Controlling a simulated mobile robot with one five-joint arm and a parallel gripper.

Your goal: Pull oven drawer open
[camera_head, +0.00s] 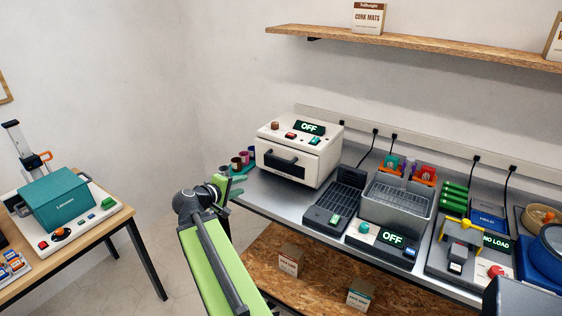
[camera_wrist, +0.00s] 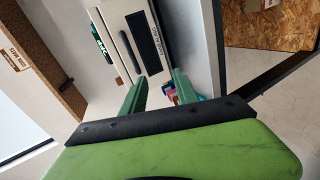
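The oven (camera_head: 322,140) is a white box on the grey bench in the head view, with a display reading OFF and several buttons on top. Its front carries a dark drawer handle (camera_head: 281,159), and the drawer looks shut. In the wrist view the white oven (camera_wrist: 112,24) appears turned on its side, with a dark handle (camera_wrist: 129,52) beyond the fingers. My gripper (camera_head: 232,187) is to the left of and in front of the oven, apart from the handle. In the wrist view my gripper's two green fingers (camera_wrist: 159,77) stand apart with nothing between them.
Small coloured cups (camera_head: 237,163) stand just left of the oven, close to my gripper. A dark tray unit (camera_head: 333,205) and a metal basin (camera_head: 396,205) stand to its right. A table (camera_head: 105,232) with a teal press (camera_head: 60,199) is at left. Open floor lies between.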

